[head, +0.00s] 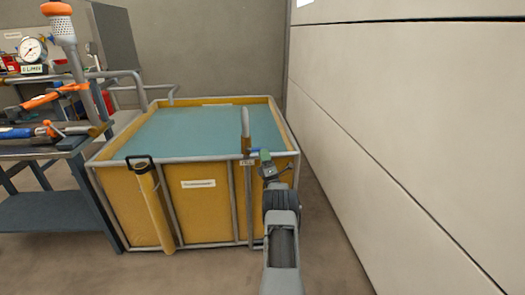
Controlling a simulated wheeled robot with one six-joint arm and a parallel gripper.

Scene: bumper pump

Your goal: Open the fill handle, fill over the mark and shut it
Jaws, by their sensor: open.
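A yellow tank (215,220) in a grey pipe frame holds teal water (190,130), its surface a little below the rim. At its front right a curved fill pipe (245,122) rises above the rim, with a small label below it. A small blue part, seemingly the fill handle (255,151), sits at the pipe's foot by the rim. My gripper (266,160) is open and empty, close to the right of the blue part; I cannot tell whether they touch. The gripper partly covers this corner. I cannot make out a fill mark.
A yellow tube with a black handle (155,208) leans on the tank's front left. A workbench (50,205) with tools and a round gauge (31,50) stands at the left. A pale wall (410,130) runs close along the right. Floor is clear in front.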

